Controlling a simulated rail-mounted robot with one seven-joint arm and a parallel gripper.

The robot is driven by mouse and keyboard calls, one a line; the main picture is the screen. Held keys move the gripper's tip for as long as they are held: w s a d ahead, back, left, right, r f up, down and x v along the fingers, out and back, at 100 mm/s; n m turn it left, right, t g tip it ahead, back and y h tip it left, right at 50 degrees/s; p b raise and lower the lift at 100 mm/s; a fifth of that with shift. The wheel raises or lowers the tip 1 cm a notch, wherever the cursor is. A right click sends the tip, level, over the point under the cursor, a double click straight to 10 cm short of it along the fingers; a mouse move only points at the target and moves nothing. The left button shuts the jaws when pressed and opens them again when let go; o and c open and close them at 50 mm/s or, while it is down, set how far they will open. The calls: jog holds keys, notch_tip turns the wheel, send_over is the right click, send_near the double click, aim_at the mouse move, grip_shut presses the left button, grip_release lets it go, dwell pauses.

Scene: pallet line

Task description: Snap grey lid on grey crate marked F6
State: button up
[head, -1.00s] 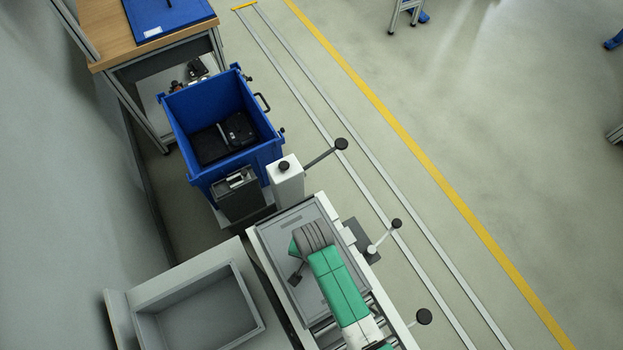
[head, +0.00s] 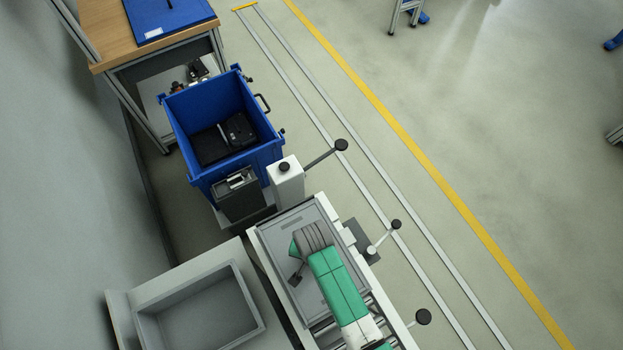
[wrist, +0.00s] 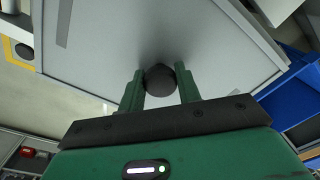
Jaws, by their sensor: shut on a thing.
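The grey lid (head: 287,232) lies flat over the roller conveyor in the head view, partly covered by my arm. In the wrist view the lid (wrist: 105,60) fills most of the picture, with a darker grey strip near its upper left. My gripper (head: 294,280) is over the lid; in the wrist view my gripper (wrist: 161,88) has its green fingers shut on the lid's round black knob (wrist: 160,79). I cannot tell how the lid sits on any crate below it. No F6 mark is readable.
An open, empty grey bin (head: 250,290) stands at lower left. A blue bin (head: 185,169) with black items stands behind the conveyor, beside a white post (head: 287,184). Black-knobbed levers (head: 396,224) stick out on the right.

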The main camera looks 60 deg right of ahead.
jog(key=o, duration=1.6)
jog(key=shift+r+p, duration=3.3)
jog(key=shift+r, duration=0.25)
